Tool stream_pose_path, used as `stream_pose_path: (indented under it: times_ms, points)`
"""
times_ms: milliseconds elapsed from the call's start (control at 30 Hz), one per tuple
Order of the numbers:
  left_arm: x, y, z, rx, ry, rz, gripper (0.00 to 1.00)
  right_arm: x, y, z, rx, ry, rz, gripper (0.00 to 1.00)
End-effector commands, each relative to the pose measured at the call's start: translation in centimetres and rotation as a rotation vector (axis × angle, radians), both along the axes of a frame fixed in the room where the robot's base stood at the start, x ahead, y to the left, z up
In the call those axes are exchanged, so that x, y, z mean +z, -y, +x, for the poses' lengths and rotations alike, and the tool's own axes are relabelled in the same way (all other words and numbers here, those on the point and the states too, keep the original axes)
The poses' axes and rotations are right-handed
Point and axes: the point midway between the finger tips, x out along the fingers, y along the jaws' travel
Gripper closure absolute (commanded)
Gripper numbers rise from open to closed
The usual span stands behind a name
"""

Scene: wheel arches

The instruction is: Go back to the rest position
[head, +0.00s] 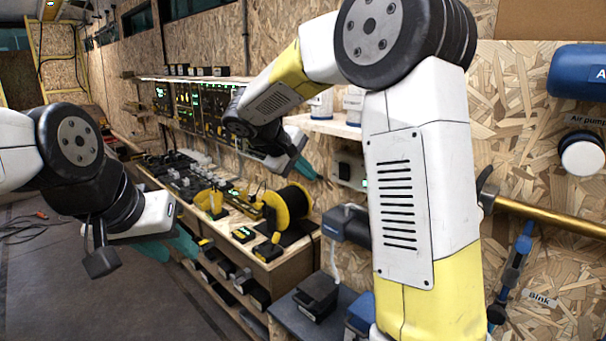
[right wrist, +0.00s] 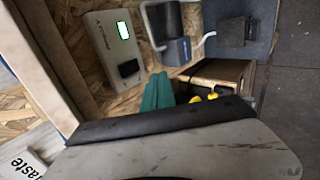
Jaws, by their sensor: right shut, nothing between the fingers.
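My left gripper (head: 182,246) is low at the left in the head view, with its teal fingers over the dark floor beside the workbench. Its fingers overlap in this view, so I cannot tell whether they are open or shut. My right gripper (head: 305,168) is near the chipboard wall, below a small shelf, partly hidden behind my own arm. In the right wrist view its teal fingers (right wrist: 157,92) lie side by side, shut and empty.
A workbench (head: 290,268) with a yellow spool (head: 284,207) and small devices runs along the wall. A wall-mounted white device (right wrist: 112,45) is close to my right fingers. A brass pipe (head: 550,217) and blue air pump (head: 578,72) are at right. Floor (head: 60,290) at left is mostly open.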

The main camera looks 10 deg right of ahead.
Motion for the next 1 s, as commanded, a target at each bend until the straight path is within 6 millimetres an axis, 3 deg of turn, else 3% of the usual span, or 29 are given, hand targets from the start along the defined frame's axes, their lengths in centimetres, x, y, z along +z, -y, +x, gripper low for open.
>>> stream_pose_path:
  times_ms: [233,367,500,633,800,1000]
  points:
    - [0.0,0.0,0.0,0.000,0.000,0.000,0.64,0.0,0.2,-0.2,-0.003,-0.001,0.006,1.00]
    - [0.0,0.0,0.0,0.000,0.000,0.000,0.64,0.3,1.6,-2.3,-0.032,-0.012,0.078,1.00]
    - [0.0,0.0,0.0,0.000,0.000,0.000,0.64,0.5,3.9,-7.8,-0.096,-0.029,0.258,1.00]
    - [0.0,0.0,0.0,0.000,0.000,0.000,0.64,0.3,5.1,-13.7,-0.161,-0.023,0.463,1.00]
    - [0.0,0.0,0.0,0.000,0.000,0.000,0.64,-0.1,4.8,-20.6,-0.237,0.031,0.728,1.00]
    - [0.0,0.0,0.0,0.000,0.000,0.000,0.64,-0.6,3.4,-25.8,-0.302,0.127,0.972,1.00]
